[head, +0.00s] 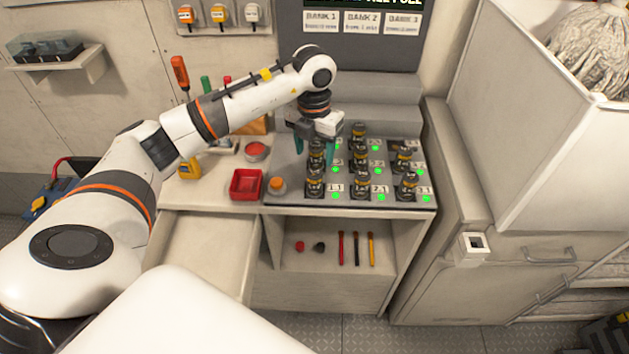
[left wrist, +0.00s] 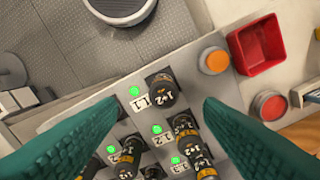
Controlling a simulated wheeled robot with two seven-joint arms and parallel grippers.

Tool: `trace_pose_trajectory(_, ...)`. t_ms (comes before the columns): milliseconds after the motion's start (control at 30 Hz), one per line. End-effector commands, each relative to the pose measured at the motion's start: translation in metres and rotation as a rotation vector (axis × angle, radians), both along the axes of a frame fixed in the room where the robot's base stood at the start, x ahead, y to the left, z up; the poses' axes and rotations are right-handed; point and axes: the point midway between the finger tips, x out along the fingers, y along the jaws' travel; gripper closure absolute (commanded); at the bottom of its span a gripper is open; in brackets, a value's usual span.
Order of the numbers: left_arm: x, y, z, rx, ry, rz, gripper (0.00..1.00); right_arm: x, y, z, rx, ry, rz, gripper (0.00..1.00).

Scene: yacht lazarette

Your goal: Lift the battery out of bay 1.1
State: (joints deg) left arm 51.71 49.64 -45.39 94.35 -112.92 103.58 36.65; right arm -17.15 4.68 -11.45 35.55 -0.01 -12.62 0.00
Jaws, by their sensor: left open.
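Dark cylindrical batteries with yellow markings stand upright in a grid of bays on the grey panel (head: 290,198). The battery in bay 1.1 (head: 315,184) is at the near left corner, beside its "1.1" label and a green light. In the left wrist view this battery (left wrist: 162,90) shows between the teal fingertips, with a gap on both sides. My left gripper (head: 314,158) is open and empty, pointing down over the left column. Its fingers partly hide the batteries behind. My right gripper is not in view.
Neighbouring batteries (head: 361,186) stand close by on the right and behind. An open drawer (head: 205,247) is below. A tall white bin wall (head: 560,150) stands right.

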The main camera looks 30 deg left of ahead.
Motion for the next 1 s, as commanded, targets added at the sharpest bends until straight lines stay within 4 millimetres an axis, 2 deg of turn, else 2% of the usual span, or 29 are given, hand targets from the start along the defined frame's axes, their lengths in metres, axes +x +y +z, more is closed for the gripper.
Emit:
trace_pose_trajectory(333,-0.001,0.004,-0.052,0.015,0.009,0.006,0.39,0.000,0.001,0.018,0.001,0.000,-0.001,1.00)
trace_pose_trajectory(567,0.001,0.004,-0.069,0.014,0.008,0.006,0.39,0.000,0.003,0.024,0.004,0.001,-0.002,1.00)
trace_pose_trajectory(733,0.007,0.004,-0.093,0.013,0.010,0.006,0.39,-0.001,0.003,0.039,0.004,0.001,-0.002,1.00)
trace_pose_trajectory(833,0.007,0.005,-0.108,0.013,0.008,0.005,0.39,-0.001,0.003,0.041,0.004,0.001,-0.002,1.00)
trace_pose_trajectory(1000,0.007,0.005,-0.117,0.014,0.005,0.004,0.39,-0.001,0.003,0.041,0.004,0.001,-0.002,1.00)
